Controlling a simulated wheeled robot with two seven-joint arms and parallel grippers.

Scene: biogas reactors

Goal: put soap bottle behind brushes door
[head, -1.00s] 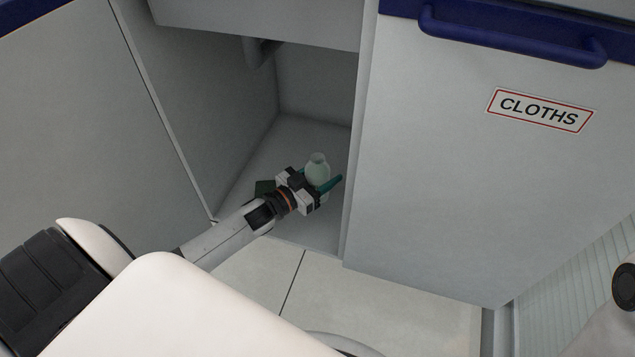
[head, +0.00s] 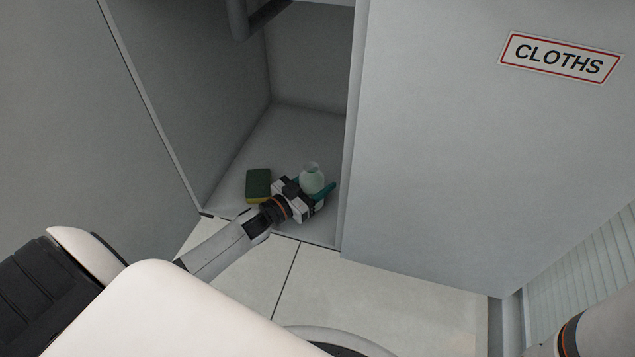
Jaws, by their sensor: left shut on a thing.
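The soap bottle (head: 311,177) is pale green and translucent. It stands roughly upright in the open cabinet compartment (head: 285,130), near its front right. My left gripper (head: 313,190) reaches in from the lower left and is shut on the bottle, with a teal finger showing on the right side. The gripper hides the bottle's lower part, so I cannot tell whether it touches the compartment floor. No brushes label is in view. My right gripper is not in view; only a piece of my right arm shows at the lower right.
A green and yellow sponge (head: 258,185) lies on the compartment floor, left of the gripper. A grey pipe (head: 262,18) hangs at the top. The door marked CLOTHS (head: 470,160) is to the right. Tiled floor (head: 240,270) lies in front.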

